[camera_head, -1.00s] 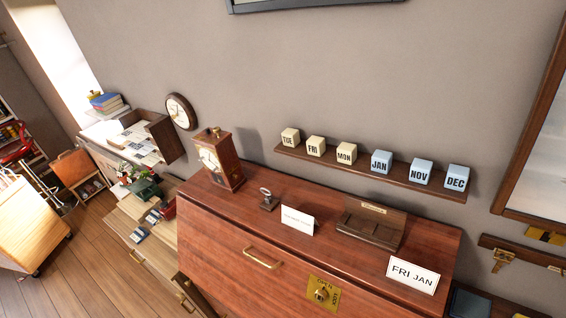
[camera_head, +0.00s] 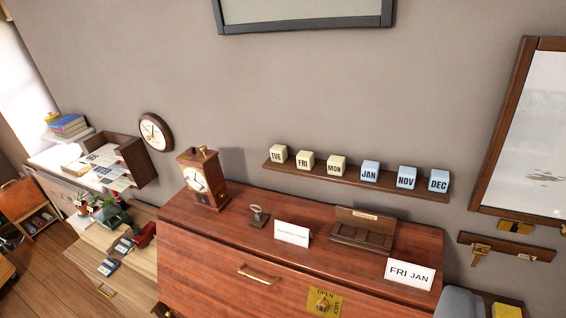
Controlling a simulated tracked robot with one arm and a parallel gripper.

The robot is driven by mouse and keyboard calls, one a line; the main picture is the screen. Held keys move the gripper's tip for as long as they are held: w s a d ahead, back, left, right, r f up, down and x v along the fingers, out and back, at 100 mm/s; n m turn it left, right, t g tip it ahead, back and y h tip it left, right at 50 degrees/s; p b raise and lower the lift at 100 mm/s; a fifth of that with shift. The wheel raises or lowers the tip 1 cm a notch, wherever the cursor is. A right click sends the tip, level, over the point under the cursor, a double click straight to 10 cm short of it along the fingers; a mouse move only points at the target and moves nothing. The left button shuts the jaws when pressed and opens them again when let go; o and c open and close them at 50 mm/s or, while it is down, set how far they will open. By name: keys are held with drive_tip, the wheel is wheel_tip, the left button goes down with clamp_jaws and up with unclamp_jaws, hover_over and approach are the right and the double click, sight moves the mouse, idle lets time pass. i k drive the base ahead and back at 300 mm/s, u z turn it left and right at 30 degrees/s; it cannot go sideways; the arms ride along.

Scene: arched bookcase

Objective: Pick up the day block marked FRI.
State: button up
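The cream day block marked FRI (camera_head: 305,162) sits on a narrow wooden wall shelf (camera_head: 400,187). It stands between the cream TUE block (camera_head: 278,154) on its left and the cream MON block (camera_head: 336,166) on its right. Light blue blocks marked JAN (camera_head: 369,171), NOV (camera_head: 406,177) and DEC (camera_head: 438,181) stand further right on the same shelf. My gripper is not in view.
Below the shelf, a reddish wooden cabinet (camera_head: 220,262) carries a small clock (camera_head: 203,180), a wooden holder (camera_head: 361,233), a blank-looking card (camera_head: 291,233) and a card reading FRI JAN (camera_head: 409,273). A framed board (camera_head: 530,130) hangs at right.

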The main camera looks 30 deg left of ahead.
sight(305, 159)
drive_tip(key=u, duration=0.05)
drive_tip(key=i, duration=1)
drive_tip(key=z, duration=0.05)
